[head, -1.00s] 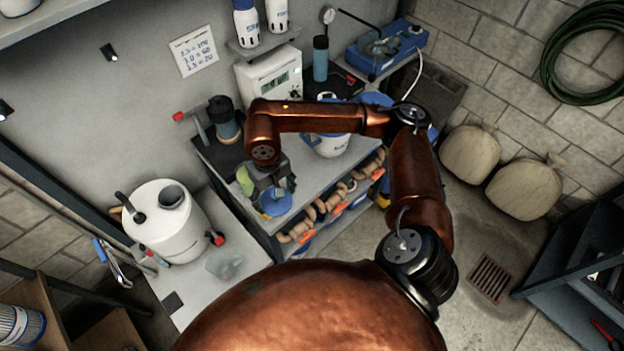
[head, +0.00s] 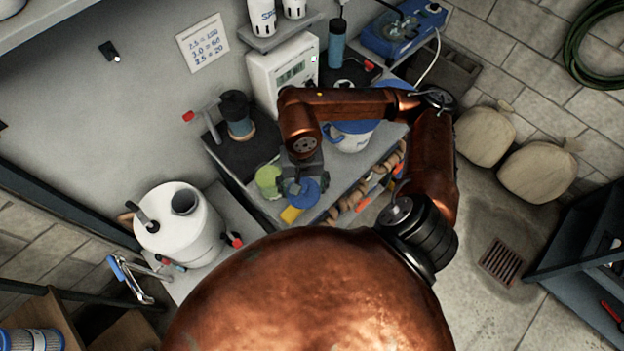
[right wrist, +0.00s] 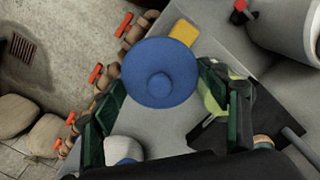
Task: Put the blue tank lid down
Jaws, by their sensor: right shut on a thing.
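The blue tank lid (head: 301,191) is a round blue disc with a knob in its middle. It is at my right gripper (head: 303,178), over the front part of the grey bench. In the right wrist view the lid (right wrist: 160,66) shows at the fingertips of my right gripper (right wrist: 163,98), with one dark green finger on each side. The gripper is shut on it. I cannot tell whether the lid touches the bench top. My left gripper is not in view.
A yellow block (head: 291,214) lies close beside the lid, and a green cup (head: 268,181) stands to its left. A white bucket (head: 351,137) is behind my right arm. A white tank (head: 180,228) stands at left. Pipe fittings (head: 352,203) line the bench's front shelf.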

